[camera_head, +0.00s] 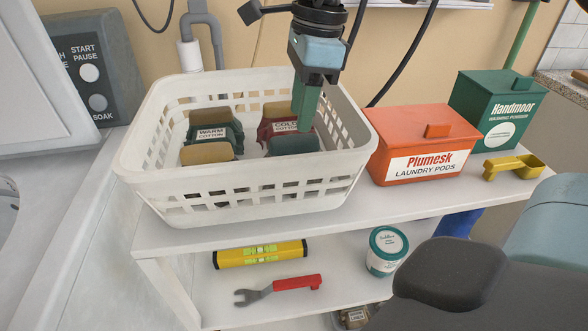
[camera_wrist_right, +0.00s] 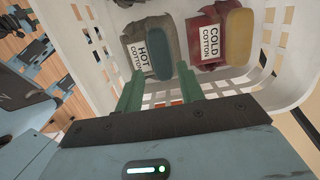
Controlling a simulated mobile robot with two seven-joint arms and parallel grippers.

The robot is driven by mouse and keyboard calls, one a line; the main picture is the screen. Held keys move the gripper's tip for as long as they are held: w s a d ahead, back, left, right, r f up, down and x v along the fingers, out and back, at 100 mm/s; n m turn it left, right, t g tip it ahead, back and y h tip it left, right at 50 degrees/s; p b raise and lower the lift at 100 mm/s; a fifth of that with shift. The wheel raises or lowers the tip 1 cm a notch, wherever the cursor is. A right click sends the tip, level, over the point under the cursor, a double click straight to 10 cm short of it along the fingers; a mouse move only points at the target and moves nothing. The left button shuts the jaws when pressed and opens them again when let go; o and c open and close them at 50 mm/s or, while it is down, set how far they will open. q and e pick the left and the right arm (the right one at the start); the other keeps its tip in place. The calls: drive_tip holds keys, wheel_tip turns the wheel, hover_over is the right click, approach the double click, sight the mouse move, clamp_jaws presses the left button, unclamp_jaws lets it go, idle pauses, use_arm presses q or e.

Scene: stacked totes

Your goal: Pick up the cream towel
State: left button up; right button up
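My right gripper (camera_head: 304,112) points down into the white basket (camera_head: 255,205), over its right side. In the right wrist view the gripper (camera_wrist_right: 160,75) has its two green fingers apart with nothing between them. A tan, cream-like rolled piece (camera_head: 207,153) lies front left in the basket, by a dark green pouch (camera_head: 228,130) labelled WARM COTTON. Another tan piece (camera_head: 277,109) is by the maroon COLD COTTON pouch (camera_wrist_right: 205,25). I cannot tell which is the cream towel. A dark teal piece (camera_wrist_right: 155,52) lies on the grey HOT COTTON pouch (camera_wrist_right: 168,35). My left gripper is not in view.
An orange Plumesk box (camera_head: 420,145), a green Handmoor box (camera_head: 490,115) and a yellow scoop (camera_head: 512,165) stand right of the basket. A yellow level (camera_head: 260,254), a red-handled wrench (camera_head: 278,289) and a tub (camera_head: 387,250) are on the lower shelf. The basket walls surround my gripper.

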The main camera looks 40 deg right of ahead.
sight(295, 139)
drive_tip(key=shift+w+a+f, duration=0.15)
drive_tip(key=shift+a+f, duration=0.05)
drive_tip(key=shift+f, duration=1.1)
drive_tip(key=shift+w+a+f, duration=0.15)
drive_tip(key=shift+f, duration=1.1)
drive_tip(key=shift+c, duration=0.2)
clamp_jaws()
